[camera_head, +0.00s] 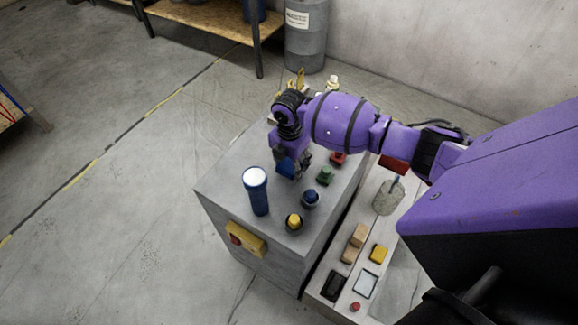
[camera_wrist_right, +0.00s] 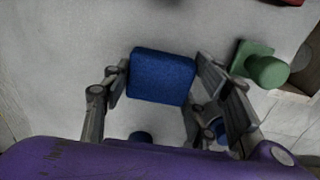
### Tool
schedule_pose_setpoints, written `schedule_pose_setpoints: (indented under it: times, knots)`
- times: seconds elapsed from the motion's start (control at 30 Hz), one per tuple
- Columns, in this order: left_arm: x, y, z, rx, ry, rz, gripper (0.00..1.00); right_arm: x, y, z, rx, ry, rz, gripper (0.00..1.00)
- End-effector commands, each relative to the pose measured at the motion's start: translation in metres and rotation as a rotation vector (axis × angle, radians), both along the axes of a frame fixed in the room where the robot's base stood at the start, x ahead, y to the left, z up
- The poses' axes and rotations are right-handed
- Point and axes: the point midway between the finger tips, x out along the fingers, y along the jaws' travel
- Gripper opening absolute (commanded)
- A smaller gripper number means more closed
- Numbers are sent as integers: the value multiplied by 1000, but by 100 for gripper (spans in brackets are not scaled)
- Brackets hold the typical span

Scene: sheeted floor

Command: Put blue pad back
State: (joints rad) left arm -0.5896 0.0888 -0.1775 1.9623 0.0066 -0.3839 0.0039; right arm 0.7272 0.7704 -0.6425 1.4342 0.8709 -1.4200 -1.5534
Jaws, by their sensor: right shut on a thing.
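The blue pad (camera_head: 286,168) is a small block with rounded edges. My right gripper (camera_head: 291,165) is shut on it, over the top of the grey box (camera_head: 225,185). In the right wrist view the pad (camera_wrist_right: 161,77) sits between the two fingers of the gripper (camera_wrist_right: 165,82). I cannot tell whether the pad touches the box top. My left gripper is not in view.
A blue torch (camera_head: 257,196) stands at the box's near left. Yellow (camera_head: 294,222), blue (camera_head: 310,198), green (camera_head: 325,175) and red (camera_head: 338,158) knobs line its right side. A lower ledge holds a grey cup (camera_head: 387,200), wooden blocks (camera_head: 355,240) and a yellow pad (camera_head: 378,254).

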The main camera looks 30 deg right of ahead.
Motion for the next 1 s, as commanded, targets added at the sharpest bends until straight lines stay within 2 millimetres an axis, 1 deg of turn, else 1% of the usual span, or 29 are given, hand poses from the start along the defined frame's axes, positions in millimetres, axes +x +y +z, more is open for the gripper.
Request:
schedule_pose_setpoints:
  times: [0.03,0.07,0.3,0.47,0.5,0.6,0.9,1.0]
  knots:
    - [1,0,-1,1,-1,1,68,-1,1,-9,2,3,-1,26]
    - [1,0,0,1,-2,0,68,-1,0,-11,1,2,-1,26]
    - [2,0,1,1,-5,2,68,0,0,-11,1,-1,0,26]
    - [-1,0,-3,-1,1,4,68,-1,0,-16,1,1,0,26]
    - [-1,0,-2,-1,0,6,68,0,0,-15,0,0,0,59]
    - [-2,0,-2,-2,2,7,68,0,0,-14,1,-1,-1,72]
    - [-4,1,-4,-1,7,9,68,0,0,-14,1,-1,-1,73]
    - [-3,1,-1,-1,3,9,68,0,0,-8,1,-3,-1,73]
